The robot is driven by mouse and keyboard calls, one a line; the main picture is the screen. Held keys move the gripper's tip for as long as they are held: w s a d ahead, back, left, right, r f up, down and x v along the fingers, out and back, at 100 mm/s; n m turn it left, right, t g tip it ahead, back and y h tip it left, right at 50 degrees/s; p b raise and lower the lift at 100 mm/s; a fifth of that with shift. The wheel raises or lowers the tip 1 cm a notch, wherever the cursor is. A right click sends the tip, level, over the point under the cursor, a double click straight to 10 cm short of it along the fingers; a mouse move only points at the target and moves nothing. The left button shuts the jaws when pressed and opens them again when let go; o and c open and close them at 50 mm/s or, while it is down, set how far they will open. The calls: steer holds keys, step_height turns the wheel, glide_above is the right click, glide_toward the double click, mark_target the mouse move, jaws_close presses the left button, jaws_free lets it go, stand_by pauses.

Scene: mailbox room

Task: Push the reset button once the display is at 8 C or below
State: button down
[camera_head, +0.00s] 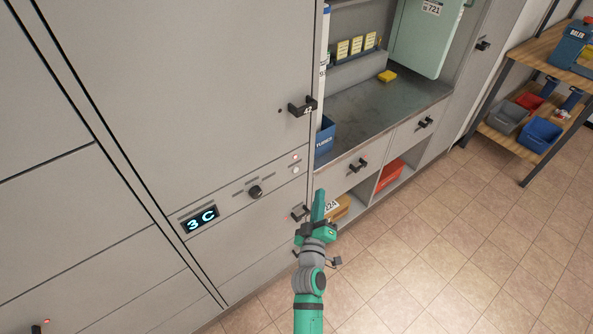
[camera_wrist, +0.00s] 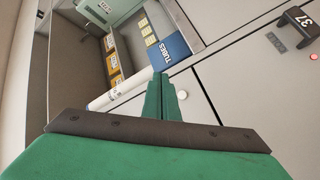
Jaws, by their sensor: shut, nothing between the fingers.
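The display (camera_head: 200,219) on the grey cabinet front reads "3 C" in the head view. Right of it is a black knob (camera_head: 254,191). Further right are two small round spots, a reddish one (camera_head: 295,157) above a pale one (camera_head: 295,169); no reset label is legible. My green gripper (camera_head: 319,204) is shut and empty, pointing up in front of the cabinet's right side, below and right of these spots. In the wrist view, my shut fingertips (camera_wrist: 160,76) have a pale round button (camera_wrist: 182,94) just to their right. Contact cannot be told.
A black handle marked 42 (camera_head: 302,106) sticks out above the panel. An open bay with a dark counter (camera_head: 385,108) and a blue TUBES box (camera_head: 325,136) lies right. Another handle (camera_head: 299,213) sits beside my gripper. Tiled floor (camera_head: 450,240) is clear.

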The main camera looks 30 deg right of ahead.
steer(key=shift+w, duration=0.1)
steer(key=w, duration=0.8)
steer(key=shift+w+a, duration=0.3)
steer(key=shift+a, duration=0.05)
steer(key=shift+w, duration=0.15)
stand_by(1.8)
steer(key=shift+w, duration=0.3)
steer(key=shift+w, duration=0.4)
stand_by(0.9)
steer(key=shift+s, duration=0.85)
steer(key=shift+s+d, duration=0.15)
steer(key=shift+s, duration=2.35)
